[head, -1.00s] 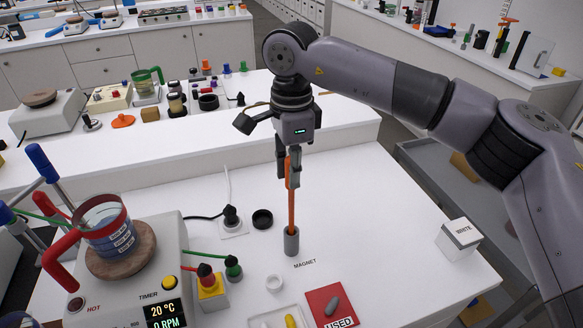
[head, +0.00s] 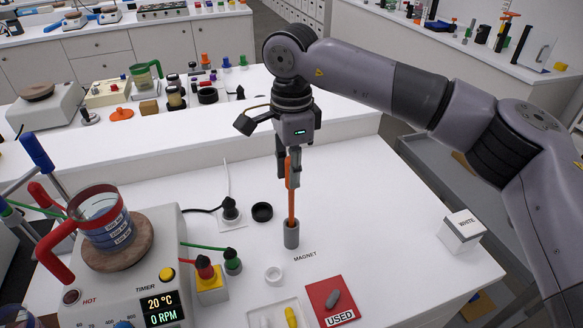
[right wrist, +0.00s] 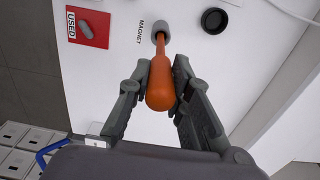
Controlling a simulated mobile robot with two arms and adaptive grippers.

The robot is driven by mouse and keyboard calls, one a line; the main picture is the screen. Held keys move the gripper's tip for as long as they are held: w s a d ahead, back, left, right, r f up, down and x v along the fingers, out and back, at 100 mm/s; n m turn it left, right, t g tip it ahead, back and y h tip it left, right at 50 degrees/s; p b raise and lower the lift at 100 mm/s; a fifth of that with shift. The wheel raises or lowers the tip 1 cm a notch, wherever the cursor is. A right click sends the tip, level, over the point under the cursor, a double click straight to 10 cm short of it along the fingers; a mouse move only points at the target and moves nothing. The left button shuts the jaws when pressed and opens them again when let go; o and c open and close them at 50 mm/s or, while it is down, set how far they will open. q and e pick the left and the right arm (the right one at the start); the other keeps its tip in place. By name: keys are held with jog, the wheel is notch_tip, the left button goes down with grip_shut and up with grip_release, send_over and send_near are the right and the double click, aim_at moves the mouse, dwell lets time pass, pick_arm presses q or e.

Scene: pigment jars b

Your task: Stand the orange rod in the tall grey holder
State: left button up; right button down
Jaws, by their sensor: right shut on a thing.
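The orange rod (head: 291,205) stands upright, its lower end inside the mouth of the tall grey holder (head: 291,236) beside the MAGNET label. My right gripper (head: 288,176) is shut on the upper part of the rod, above the holder. In the right wrist view the rod's thick orange end (right wrist: 160,92) lies between the two fingers, and its thin end runs into the grey holder (right wrist: 161,29). How deep the rod sits in the holder is hidden. My left gripper is not in view.
A hotplate (head: 140,278) with a beaker (head: 104,220) stands at left. A black ring-like cap (head: 262,212), a white ring (head: 273,274), a red USED mat (head: 318,293) and a WHITE box (head: 461,230) are around the holder.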

jog(key=shift+f+b, duration=0.35)
jog(key=shift+f, duration=0.25)
jog(key=c, duration=1.4)
grip_release()
jog(key=shift+r, duration=0.1)
jog(key=shift+r, duration=0.2)
notch_tip(320, 180, up, 12)
jog(key=shift+f, duration=0.25)
